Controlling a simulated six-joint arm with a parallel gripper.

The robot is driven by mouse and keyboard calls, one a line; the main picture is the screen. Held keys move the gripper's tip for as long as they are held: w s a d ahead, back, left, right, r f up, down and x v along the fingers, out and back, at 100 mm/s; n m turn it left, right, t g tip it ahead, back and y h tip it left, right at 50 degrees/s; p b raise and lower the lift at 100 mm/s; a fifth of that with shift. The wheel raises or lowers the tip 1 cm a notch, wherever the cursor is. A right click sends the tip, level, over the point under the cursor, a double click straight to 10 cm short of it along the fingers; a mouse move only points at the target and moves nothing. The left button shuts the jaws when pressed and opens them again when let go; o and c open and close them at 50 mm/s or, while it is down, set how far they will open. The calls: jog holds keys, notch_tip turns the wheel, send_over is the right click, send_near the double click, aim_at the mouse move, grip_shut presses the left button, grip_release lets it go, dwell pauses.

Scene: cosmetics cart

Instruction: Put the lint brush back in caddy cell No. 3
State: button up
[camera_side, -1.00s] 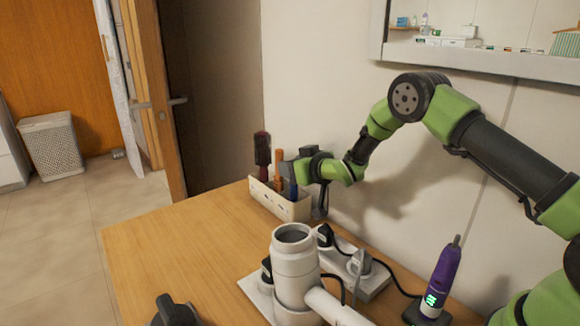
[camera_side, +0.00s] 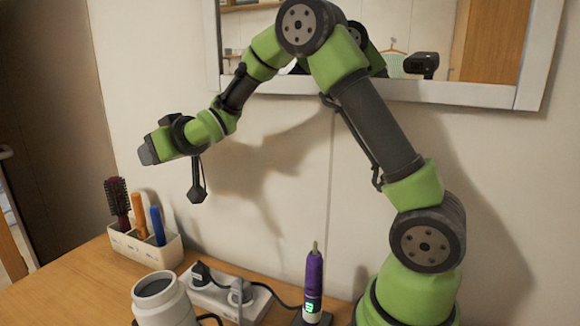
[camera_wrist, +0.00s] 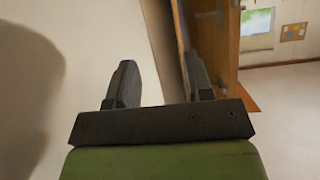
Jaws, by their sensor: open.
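A white caddy (camera_side: 140,250) stands on the table by the wall in the side view. Three upright handled items stick out of its cells. A dark red hairbrush (camera_side: 119,202) is at the left, an orange-handled item (camera_side: 140,215) is in the middle, and a blue-handled item (camera_side: 157,226) is at the right. The wrist view shows the gripper (camera_wrist: 160,80) open and empty.
A white round holder (camera_side: 160,302) stands at the front. Behind it are a power strip (camera_side: 222,292) with plugs and cables, and a purple device (camera_side: 314,282) on a stand. A framed mirror (camera_side: 400,88) hangs on the wall. The space around my gripper is free.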

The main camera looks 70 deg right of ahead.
jog(key=s+a+r+m+g, duration=0.15)
jog(key=s+r, duration=0.25)
jog(key=s, duration=0.4)
jog(key=s+a+r+m+g, duration=0.1)
jog(key=s+a+r+g, duration=0.15)
jog(key=s, duration=0.65)
jog(key=s+a+f+g+y, duration=0.1)
jog(key=s+a, duration=0.1)
jog(key=s, duration=0.5)
jog(key=s+a+f+g+y, duration=0.1)
jog(key=s+y, duration=0.1)
jog(key=s, duration=0.6)
jog(key=shift+a, duration=0.4)
